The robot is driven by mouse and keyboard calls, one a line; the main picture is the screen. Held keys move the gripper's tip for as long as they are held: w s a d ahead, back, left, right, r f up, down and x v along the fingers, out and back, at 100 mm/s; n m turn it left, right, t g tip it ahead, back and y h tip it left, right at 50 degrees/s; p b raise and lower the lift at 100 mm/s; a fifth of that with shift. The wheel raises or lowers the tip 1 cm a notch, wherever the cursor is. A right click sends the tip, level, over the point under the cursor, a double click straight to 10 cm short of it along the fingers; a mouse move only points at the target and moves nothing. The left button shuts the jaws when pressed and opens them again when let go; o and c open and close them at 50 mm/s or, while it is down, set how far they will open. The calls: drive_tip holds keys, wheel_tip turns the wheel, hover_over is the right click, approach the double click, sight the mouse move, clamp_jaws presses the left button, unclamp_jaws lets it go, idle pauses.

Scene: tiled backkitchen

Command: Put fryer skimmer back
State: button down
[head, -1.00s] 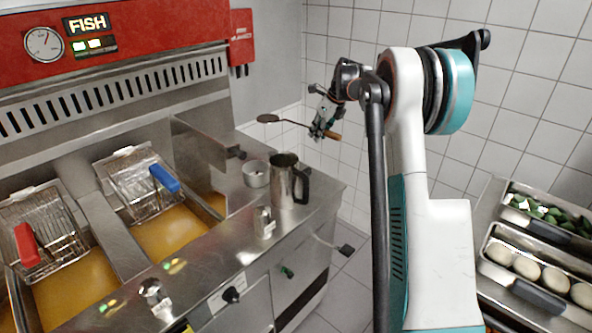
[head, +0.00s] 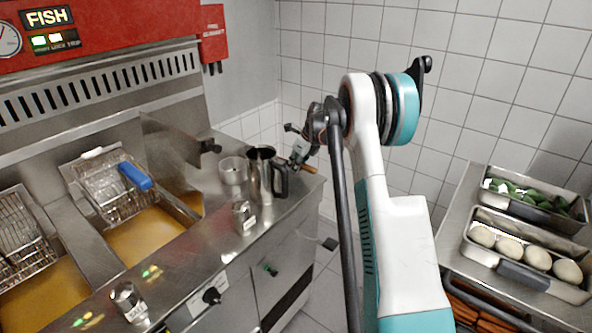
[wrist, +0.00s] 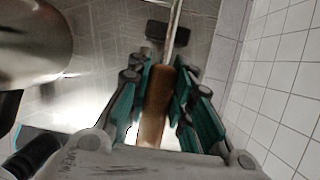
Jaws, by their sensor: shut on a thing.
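The fryer skimmer has a wooden handle (wrist: 155,105) and a thin metal shaft (wrist: 174,22), which runs out of the top of the wrist view. My gripper (wrist: 163,88) is shut on the wooden handle, with a teal finger on each side. In the head view my gripper (head: 301,152) is low at the right end of the fryer counter, just behind and right of the metal jug (head: 262,175). The handle's end (head: 309,168) sticks out to its right. The skimmer's head is hidden in both current views.
The metal jug, a steel cup (head: 233,171) and a small shaker (head: 244,218) stand on the counter (head: 200,255). Fryer baskets (head: 112,190) and oil are at left. A dark block (wrist: 168,32) lies by the shaft. The tiled wall is close at right.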

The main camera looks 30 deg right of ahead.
drive_tip(key=shift+f, duration=0.65)
drive_tip(key=c, duration=1.4)
unclamp_jaws()
drive_tip(key=shift+c, duration=0.2)
drive_tip(key=p+v, duration=0.3)
drive_tip(key=v, duration=0.9)
